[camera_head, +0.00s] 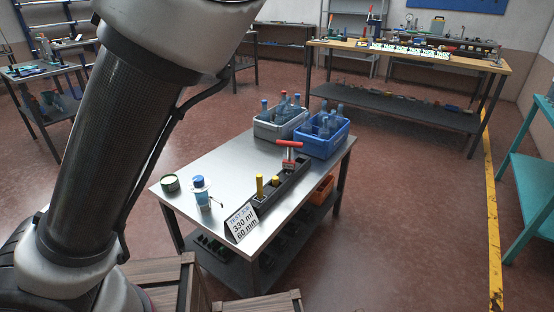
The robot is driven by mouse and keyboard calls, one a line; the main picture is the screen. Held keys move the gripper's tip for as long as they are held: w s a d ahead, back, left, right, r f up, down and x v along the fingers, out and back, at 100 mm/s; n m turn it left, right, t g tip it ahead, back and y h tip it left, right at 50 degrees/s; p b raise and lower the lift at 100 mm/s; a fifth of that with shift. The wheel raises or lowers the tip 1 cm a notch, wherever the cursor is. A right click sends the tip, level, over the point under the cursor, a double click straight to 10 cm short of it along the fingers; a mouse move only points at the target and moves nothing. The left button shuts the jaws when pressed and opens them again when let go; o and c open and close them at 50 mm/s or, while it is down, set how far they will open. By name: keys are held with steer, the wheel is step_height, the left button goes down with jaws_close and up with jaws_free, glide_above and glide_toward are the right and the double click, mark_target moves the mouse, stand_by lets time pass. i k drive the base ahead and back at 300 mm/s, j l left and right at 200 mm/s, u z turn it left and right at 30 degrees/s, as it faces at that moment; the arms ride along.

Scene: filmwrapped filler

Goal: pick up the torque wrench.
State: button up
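No thing in view can be told for certain as the torque wrench. A tool with a red T-shaped handle (289,144) stands upright at the far end of a black rack (283,190) on the steel table (210,169). Two yellow upright pieces (260,186) stand at the near end of the same rack. My arm crosses the left of the view, and my gripper is outside the picture.
A grey crate (265,130) and a blue crate (325,149) hold bottles at the table's back. A blue-capped bottle (200,192), a round tin (170,183) and a sign (241,222) stand nearer. Wooden crates (165,280) sit in front. Red floor at right is clear.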

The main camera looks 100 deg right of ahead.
mark_target(289, 164)
steer(key=k+z, duration=0.8)
steer(key=i+z, duration=0.1)
steer(key=z, duration=2.1)
